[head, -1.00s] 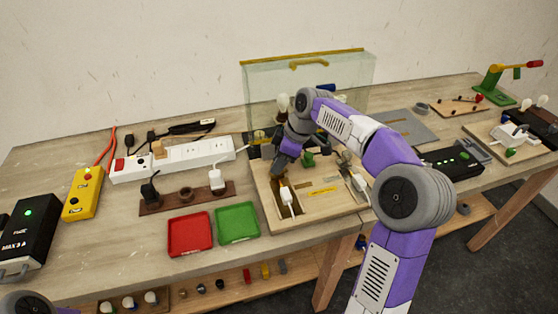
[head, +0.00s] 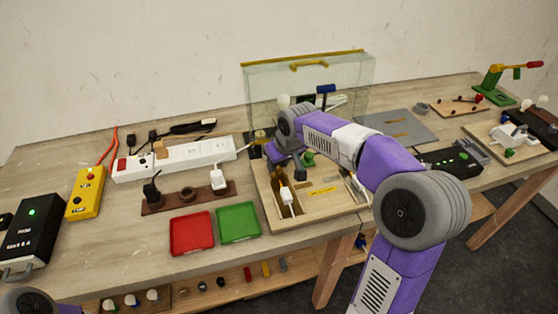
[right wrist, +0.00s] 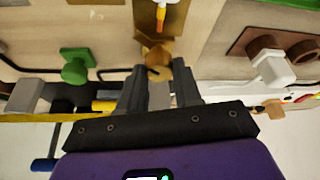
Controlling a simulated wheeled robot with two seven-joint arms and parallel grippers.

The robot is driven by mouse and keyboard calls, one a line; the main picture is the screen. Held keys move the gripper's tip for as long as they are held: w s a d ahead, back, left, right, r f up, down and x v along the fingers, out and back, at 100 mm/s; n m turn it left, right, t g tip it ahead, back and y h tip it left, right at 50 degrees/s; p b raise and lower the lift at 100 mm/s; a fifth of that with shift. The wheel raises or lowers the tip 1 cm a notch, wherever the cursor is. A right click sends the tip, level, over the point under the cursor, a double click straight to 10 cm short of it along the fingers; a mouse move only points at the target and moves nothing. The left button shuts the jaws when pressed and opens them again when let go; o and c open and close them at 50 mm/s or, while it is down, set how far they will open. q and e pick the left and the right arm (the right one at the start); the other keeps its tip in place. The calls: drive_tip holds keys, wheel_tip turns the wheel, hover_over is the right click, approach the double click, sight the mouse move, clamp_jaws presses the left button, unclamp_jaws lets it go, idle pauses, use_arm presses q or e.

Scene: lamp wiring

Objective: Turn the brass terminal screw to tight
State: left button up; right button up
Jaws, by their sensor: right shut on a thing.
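The brass terminal screw (right wrist: 155,56) shows in the right wrist view as a round, brass-coloured head with a dark slot. It sits at the end of a brown strip (right wrist: 147,22) on the wooden board. My right gripper (right wrist: 158,72) is shut on the screw, with one finger on each side of it. In the head view my right gripper (head: 279,160) is low over the left part of the board (head: 330,207), and the wrist hides the screw. My left gripper is out of view.
A green part (head: 308,159) stands just to the right. A clear panel (head: 350,75) rises behind. Red (head: 190,250) and green (head: 255,236) trays lie front left.

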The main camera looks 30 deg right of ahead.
drive_tip(key=m+h, duration=0.1)
drive_tip(key=m, duration=0.1)
drive_tip(key=m+h, duration=0.1)
drive_tip(key=m, duration=0.2)
drive_tip(key=shift+a+m, duration=0.2)
drive_tip(key=shift+m, duration=0.1)
drive_tip(key=shift+w+m+g+h, duration=0.1)
drive_tip(key=shift+m+g+h, duration=0.25)
drive_tip(key=shift+m, duration=0.7)
drive_tip(key=shift+m+g+h, duration=0.35)
drive_tip(key=shift+m, duration=0.7)
drive_tip(key=o, duration=1)
drive_tip(key=shift+o, duration=0.2)
drive_tip(key=shift+r, duration=0.1)
drive_tip(key=p+v, duration=0.2)
drive_tip(key=v, duration=0.5)
drive_tip(key=shift+r, duration=0.2)
drive_tip(key=shift+a, duration=0.1)
